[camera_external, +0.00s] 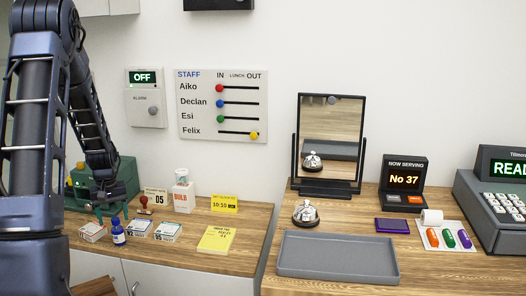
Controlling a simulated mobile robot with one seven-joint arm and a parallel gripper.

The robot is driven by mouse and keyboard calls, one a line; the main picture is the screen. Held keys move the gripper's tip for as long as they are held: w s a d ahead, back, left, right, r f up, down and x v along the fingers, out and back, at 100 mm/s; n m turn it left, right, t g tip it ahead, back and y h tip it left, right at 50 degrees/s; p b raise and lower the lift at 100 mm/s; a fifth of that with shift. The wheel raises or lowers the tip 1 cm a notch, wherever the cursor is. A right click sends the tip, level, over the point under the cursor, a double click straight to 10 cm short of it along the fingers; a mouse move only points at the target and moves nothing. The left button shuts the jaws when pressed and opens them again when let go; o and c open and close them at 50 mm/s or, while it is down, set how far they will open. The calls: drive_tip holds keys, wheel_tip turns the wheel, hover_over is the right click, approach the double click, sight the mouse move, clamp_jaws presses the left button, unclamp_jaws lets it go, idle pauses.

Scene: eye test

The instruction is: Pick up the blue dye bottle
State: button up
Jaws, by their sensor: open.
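A small blue bottle (118,235) with a pale label stands upright near the front edge of the left counter. It stands between small white boxes, one to its left (92,232) and others to its right (139,228). I cannot read its label. My gripper (107,211) is open and hangs just above and slightly left of the bottle's top in this view. Its fingertips are small and dark, and I cannot tell how far they are from the bottle in depth.
A red-handled stamp (144,203), a white bulb box (183,198) and yellow cards (216,239) share the counter. A green machine (128,185) stands behind my arm. The right counter holds a grey tray (338,257), a bell (305,213) and a mirror (331,140).

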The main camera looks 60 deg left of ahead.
sight(118, 232)
drive_tip(key=shift+w+a+f, duration=0.1)
drive_tip(key=shift+w+f, duration=0.05)
drive_tip(key=shift+f, duration=1.7)
drive_tip(key=shift+w+a+f, duration=0.1)
drive_tip(key=shift+w+f, duration=0.05)
drive_tip(key=shift+f, duration=1.7)
drive_tip(key=c, duration=1.1)
drive_tip(key=shift+c, duration=0.2)
drive_tip(key=shift+r, duration=0.15)
